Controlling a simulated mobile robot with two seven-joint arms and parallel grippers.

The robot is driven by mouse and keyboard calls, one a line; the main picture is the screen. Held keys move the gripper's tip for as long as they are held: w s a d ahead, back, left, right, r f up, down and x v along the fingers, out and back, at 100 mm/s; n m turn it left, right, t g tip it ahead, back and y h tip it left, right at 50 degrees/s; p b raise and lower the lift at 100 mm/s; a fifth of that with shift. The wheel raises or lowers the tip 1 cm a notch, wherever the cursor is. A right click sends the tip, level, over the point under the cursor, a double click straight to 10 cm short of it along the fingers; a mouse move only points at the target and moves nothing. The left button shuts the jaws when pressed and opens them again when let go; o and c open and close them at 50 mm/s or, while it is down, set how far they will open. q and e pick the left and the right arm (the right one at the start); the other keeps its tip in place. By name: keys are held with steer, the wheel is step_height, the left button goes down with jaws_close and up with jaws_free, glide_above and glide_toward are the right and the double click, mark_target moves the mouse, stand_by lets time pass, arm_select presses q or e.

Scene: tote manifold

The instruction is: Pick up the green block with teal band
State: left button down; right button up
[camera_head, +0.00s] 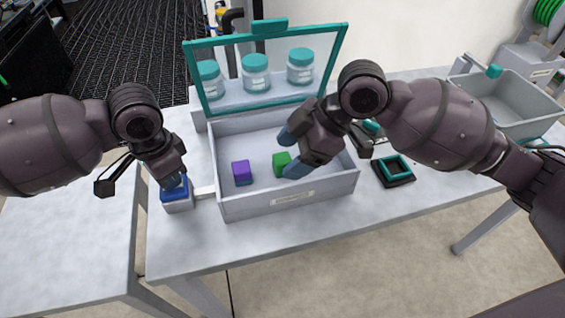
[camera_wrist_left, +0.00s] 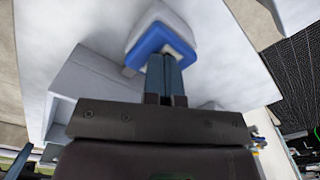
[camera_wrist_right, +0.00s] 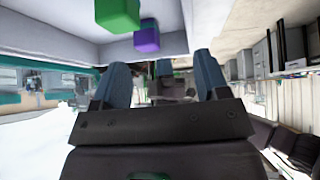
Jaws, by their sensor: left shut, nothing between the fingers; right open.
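The green block (camera_head: 281,163) sits inside the grey box (camera_head: 290,200), right of the purple block (camera_head: 242,170). Its teal band cannot be made out clearly. My right gripper (camera_head: 291,152) is open and empty over the box, its blue fingers close to the green block and partly in front of it. The right wrist view shows the green block (camera_wrist_right: 117,13) and the purple block (camera_wrist_right: 147,41) beyond the fingertips (camera_wrist_right: 161,62). My left gripper (camera_head: 175,184) is shut and empty, its fingertips at the blue button (camera_head: 171,193), also seen in the left wrist view (camera_wrist_left: 163,42).
The box's teal-framed clear lid (camera_head: 335,62) stands open at its back. Several teal-capped jars (camera_head: 255,75) show through it. Right of the box are a dark fixture with a teal square (camera_head: 396,172) and a grey bin (camera_head: 510,100). The table front is clear.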

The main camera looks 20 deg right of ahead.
mark_target(285, 157)
steer(key=w+d+r+n+g+h, duration=0.1)
steer(key=w+d+r+h, duration=0.2)
steer(key=w+d+r, duration=0.1)
steer(key=x, duration=1.2)
steer(key=shift+a, duration=0.2)
steer(key=shift+c, duration=0.3)
steer(key=c, duration=0.9)
